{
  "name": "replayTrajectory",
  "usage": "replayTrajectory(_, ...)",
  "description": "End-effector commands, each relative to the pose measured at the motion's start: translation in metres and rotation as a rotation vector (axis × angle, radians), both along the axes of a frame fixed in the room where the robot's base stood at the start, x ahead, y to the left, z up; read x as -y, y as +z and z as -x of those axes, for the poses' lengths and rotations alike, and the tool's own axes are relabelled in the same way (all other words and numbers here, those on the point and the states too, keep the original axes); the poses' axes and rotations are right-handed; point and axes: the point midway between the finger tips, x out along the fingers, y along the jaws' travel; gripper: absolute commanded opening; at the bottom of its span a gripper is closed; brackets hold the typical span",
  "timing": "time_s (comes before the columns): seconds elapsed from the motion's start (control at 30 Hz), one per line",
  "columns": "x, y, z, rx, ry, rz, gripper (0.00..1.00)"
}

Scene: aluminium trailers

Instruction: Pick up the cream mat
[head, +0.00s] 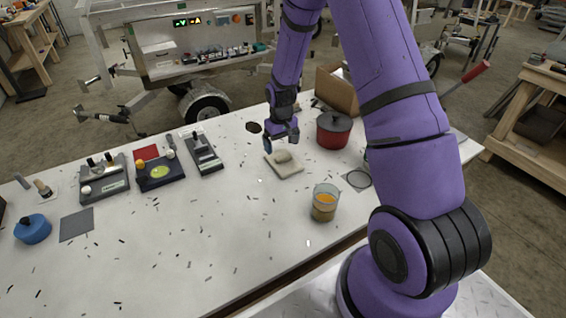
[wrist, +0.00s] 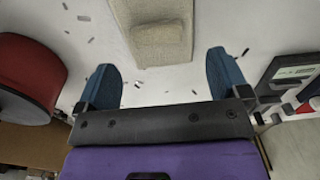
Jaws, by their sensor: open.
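The cream mat (head: 287,169) lies flat on the white table, left of the red pot, with a small cream rounded block or cushion (head: 283,156) on top of it. In the wrist view the mat (wrist: 150,10) runs off the top edge, and the block (wrist: 157,43) sits toward its near end. My gripper (head: 281,144) is open and empty, close to the mat's far side in the head view. In the wrist view its two blue fingers (wrist: 163,78) are spread wide, with bare table between them. The mat lies beyond the fingertips, and I see no contact.
A red pot with a dark lid (head: 333,129) stands right of my gripper, with a cardboard box (head: 337,88) behind it. A glass of orange liquid (head: 325,203) stands nearer. Dark devices (head: 203,155) are to the left. Small dark bits litter the table.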

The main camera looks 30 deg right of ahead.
Motion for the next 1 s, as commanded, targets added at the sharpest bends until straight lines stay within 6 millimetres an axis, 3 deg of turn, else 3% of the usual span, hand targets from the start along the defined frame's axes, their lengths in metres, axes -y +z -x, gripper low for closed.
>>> replayTrajectory(0.33,0.003,-0.043,-0.004,-0.002,0.0,-0.001,0.94)
replayTrajectory(0.67,0.003,-0.049,-0.004,-0.001,0.0,0.0,0.94)
replayTrajectory(0.9,0.003,-0.049,-0.004,-0.001,0.0,0.0,0.4)
replayTrajectory(1.0,0.003,-0.049,-0.004,0.0,0.0,0.0,0.4)
